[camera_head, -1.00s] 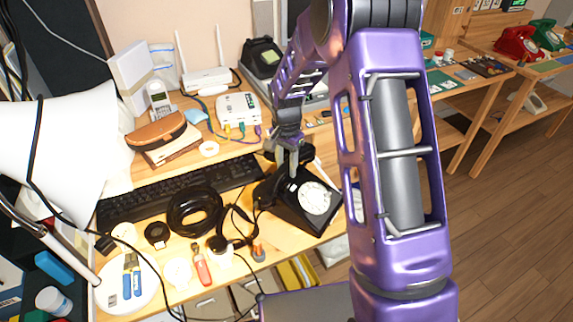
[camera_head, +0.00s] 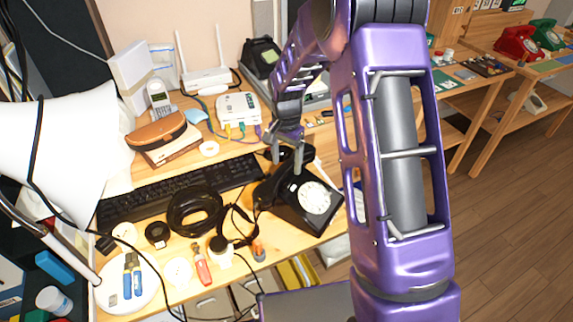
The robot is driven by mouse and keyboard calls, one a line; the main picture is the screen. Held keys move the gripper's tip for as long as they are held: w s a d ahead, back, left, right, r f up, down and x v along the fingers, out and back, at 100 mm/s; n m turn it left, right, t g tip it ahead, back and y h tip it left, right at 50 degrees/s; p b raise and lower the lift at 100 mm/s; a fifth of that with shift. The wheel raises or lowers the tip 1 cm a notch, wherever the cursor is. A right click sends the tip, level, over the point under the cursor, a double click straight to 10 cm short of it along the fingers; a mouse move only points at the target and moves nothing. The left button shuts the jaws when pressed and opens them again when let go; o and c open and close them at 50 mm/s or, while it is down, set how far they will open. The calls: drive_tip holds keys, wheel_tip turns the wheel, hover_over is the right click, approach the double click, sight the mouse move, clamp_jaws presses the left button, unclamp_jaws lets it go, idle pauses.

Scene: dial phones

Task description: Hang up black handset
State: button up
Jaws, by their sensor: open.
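The black dial phone (camera_head: 303,207) with a white dial (camera_head: 314,197) stands on the wooden desk, right of the keyboard. The black handset (camera_head: 264,194) lies across the upper left part of the phone, with one end at the lower left and the other behind my fingers. It looks to be at the cradle, but black on black hides whether it is fully seated. My gripper (camera_head: 286,163) is open just above the handset's middle, its two fingers apart. I cannot tell whether they touch it.
A coiled black cable (camera_head: 195,211) lies left of the phone, beside the keyboard (camera_head: 160,192). Pliers, a screwdriver (camera_head: 202,266) and small parts lie in front. A white lamp shade (camera_head: 60,140) fills the left.

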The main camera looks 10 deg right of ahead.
wheel_tip(320, 180, up, 15)
drive_tip(key=p, duration=0.2)
drive_tip(key=shift+r, duration=0.2)
